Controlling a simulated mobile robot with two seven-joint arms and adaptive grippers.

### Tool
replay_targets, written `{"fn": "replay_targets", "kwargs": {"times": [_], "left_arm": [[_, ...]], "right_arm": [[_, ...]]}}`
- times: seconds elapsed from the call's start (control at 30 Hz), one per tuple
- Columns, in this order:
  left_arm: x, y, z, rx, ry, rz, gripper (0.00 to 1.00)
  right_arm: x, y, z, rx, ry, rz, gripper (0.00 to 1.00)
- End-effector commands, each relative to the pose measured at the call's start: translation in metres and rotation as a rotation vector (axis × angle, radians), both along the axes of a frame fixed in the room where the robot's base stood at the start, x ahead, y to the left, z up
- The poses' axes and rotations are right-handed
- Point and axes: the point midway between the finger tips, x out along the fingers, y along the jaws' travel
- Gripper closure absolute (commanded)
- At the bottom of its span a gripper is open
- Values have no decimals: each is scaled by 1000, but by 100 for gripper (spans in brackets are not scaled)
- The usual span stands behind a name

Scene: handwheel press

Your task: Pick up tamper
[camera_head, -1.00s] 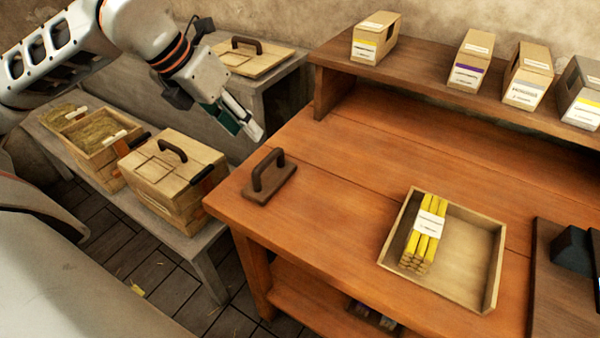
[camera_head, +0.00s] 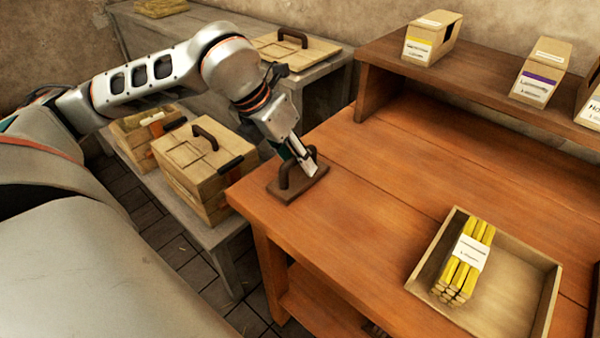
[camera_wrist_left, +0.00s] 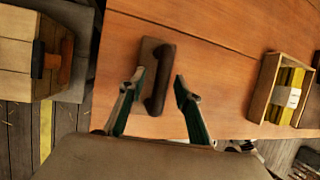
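The tamper, a dark brown flat block with an arched handle, lies on the near left corner of the wooden table; its base (camera_head: 310,187) shows in the head view, and it also shows in the left wrist view (camera_wrist_left: 152,55). My left gripper (camera_head: 302,163) is at the tamper's handle and partly hides it. In the left wrist view my left gripper (camera_wrist_left: 160,78) is open, with one finger on each side of the handle. I see a gap between the right finger and the handle; contact at the left finger I cannot tell. My right gripper is not in view.
A wooden tray (camera_head: 522,292) with yellow bundled sticks stands right on the table (camera_head: 390,190). Small cartons (camera_head: 432,38) stand on the raised shelf. A lidded wooden box (camera_head: 192,180) stands on a lower grey bench left of the table. The table's middle is clear.

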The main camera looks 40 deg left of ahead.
Motion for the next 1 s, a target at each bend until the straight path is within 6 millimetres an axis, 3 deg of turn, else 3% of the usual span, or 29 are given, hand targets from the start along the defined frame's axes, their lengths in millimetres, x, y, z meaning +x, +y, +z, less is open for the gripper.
{"fn": "replay_targets", "kwargs": {"times": [0.17, 0.3, 0.77, 1.0], "left_arm": [[0, 0, 1, 0, -1, 0, 67], [0, 0, 1, 0, -1, 0, 100], [1, 0, 6, 0, -4, 0, 100], [1, 0, 36, -1, -11, -1, 100]], "right_arm": [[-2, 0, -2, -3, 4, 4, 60], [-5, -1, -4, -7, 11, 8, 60], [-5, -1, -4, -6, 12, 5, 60], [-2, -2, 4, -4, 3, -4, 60]]}}
